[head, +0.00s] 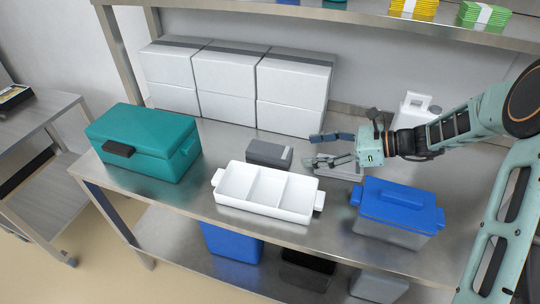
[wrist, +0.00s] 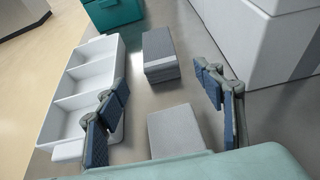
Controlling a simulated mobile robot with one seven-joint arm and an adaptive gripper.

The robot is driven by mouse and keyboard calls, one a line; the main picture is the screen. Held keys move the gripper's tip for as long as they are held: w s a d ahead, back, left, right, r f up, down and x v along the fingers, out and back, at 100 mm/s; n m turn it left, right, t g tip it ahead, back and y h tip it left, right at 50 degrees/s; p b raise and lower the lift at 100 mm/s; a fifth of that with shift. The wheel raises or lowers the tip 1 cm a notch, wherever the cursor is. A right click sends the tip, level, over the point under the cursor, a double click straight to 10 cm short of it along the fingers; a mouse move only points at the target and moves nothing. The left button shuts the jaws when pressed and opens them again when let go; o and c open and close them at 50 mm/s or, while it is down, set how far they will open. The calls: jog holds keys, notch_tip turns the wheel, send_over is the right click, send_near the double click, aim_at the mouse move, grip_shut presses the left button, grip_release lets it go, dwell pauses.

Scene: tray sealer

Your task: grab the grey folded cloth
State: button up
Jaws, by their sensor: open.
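A dark grey, ribbed-topped block (head: 265,152) with a lighter right end lies on the steel table behind the white tray; it also shows ahead in the wrist view (wrist: 160,48). A second, paler grey flat block (head: 348,171) lies below my gripper and shows low in the wrist view (wrist: 175,132). Both are grey and I cannot tell for sure which is the folded cloth; the dark one looks more like layered fabric. My gripper (head: 313,150) is open and empty, fingers pointing left toward the dark block. In the wrist view its fingers (wrist: 160,76) stand wide apart, clear of both blocks.
The white three-compartment tray (head: 238,204) stands in front. A teal lidded box (head: 140,140) is at left, a blue-lidded container (head: 397,205) at right. White boxes (head: 225,85) stand along the back wall, close to my right-hand finger in the wrist view. A shelf hangs above.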

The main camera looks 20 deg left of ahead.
aim_at(279, 151)
jog(key=x, duration=0.4)
jog(key=shift+s+f+b, duration=0.1)
jog(key=shift+b, duration=0.3)
jog(key=x, duration=0.2)
jog(key=b+x, duration=0.1)
jog(key=x, duration=0.2)
jog(key=shift+a+b, duration=0.3)
jog(key=shift+a, duration=0.15)
jog(key=shift+c, duration=0.6)
jog(key=shift+r, duration=0.2)
jog(key=c, duration=1.1)
jog(key=shift+r, duration=0.1)
jog(key=shift+c, duration=0.2)
